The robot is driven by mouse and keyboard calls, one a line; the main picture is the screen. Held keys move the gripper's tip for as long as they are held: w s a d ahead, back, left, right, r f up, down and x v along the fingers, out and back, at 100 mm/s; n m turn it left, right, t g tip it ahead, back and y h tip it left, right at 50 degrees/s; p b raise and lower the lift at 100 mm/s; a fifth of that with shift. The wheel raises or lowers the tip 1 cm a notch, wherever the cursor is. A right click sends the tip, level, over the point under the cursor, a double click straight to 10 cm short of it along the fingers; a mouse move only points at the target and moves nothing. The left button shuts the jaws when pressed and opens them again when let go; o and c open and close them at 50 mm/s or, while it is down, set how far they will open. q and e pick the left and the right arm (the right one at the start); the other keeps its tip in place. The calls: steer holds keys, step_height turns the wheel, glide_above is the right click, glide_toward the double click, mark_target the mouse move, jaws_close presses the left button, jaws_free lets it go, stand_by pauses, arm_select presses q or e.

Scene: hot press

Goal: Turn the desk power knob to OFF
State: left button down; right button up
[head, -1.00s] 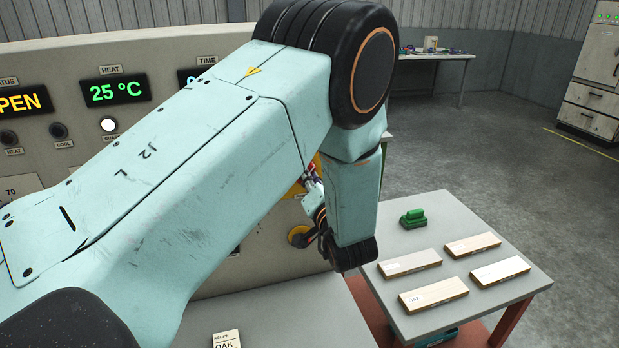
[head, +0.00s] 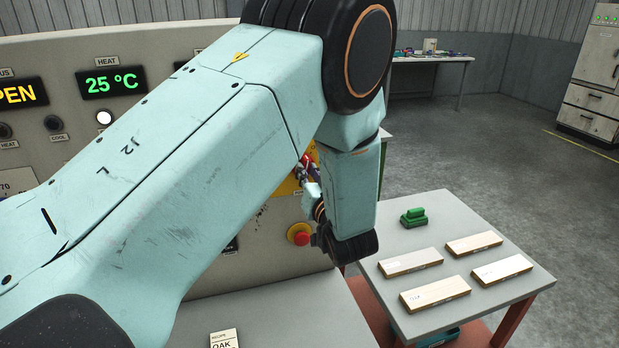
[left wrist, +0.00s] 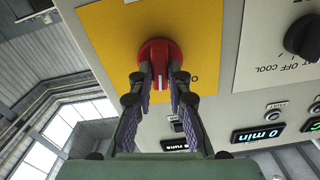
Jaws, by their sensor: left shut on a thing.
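The red power knob (left wrist: 158,58) sits on a yellow plate (left wrist: 108,38) in the left wrist view. A pale mark shows on its grip, and an "O" is printed on the plate to the right. My left gripper (left wrist: 161,82) has one finger on each side of the knob's grip and is shut on it. In the head view my left arm covers the knob and most of the gripper; only a sliver of the yellow plate (head: 289,184) shows. My right gripper is in neither view.
A red push button (head: 299,235) sits below the yellow plate, close to my left wrist. A black selector (left wrist: 303,38) is on the panel beside the plate. A side table (head: 416,237) holds wooden boards and a green object. A recipe card (head: 224,340) lies in front.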

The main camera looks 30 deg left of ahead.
arm_select(q)
steer(key=n+b, duration=0.5)
steer(key=n, duration=0.5)
steer(key=shift+a+b, duration=0.1)
steer(key=shift+b, duration=0.25)
steer(key=shift+r, duration=0.1)
steer(key=c, duration=1.7)
jaws_free()
steer(key=shift+c, duration=0.2)
steer(key=o, duration=0.5)
steer(key=shift+w+a+f, duration=0.15)
steer(key=shift+f, duration=0.05)
steer(key=shift+c, duration=0.2)
